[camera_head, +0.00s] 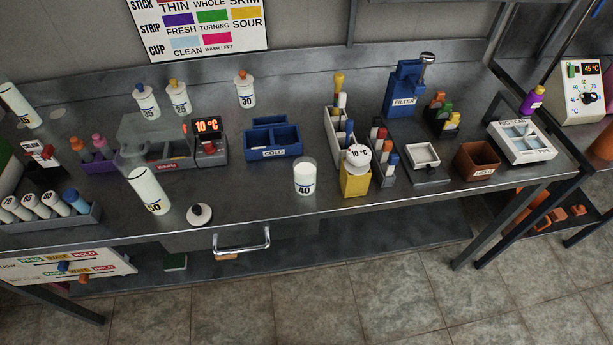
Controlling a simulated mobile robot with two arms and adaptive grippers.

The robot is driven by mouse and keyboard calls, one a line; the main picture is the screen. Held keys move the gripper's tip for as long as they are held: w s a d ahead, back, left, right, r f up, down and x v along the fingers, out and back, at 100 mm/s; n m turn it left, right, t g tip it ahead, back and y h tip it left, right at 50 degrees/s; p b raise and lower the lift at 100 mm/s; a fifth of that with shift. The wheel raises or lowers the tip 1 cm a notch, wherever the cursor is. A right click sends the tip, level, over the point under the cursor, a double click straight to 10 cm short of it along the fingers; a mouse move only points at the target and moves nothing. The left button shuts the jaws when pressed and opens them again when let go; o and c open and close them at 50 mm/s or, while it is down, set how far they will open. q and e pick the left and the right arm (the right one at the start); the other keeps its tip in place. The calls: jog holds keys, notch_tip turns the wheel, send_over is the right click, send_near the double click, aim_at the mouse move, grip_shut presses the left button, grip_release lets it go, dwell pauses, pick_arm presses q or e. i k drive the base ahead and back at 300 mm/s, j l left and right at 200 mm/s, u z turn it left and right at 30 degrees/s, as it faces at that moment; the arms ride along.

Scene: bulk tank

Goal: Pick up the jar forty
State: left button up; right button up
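The jar forty (305,177) is a white upright jar with a dark "40" on its front. It stands on the grey metal table near the front edge, right of the blue COLD tray and left of the yellow block. Its top looks pale, and I cannot tell whether it has a lid. Nothing touches it that I can see. Neither of my grippers is in view.
A blue COLD tray (273,150) stands behind and left. A yellow block (354,181) with a round 10 °C dial stands close on the right.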

aim_at(305, 167)
jog(key=i+j+z, duration=0.1)
jog(key=j+z, duration=0.35)
jog(key=j, duration=0.2)
jog(key=j+z, duration=0.45)
jog(key=j, duration=0.15)
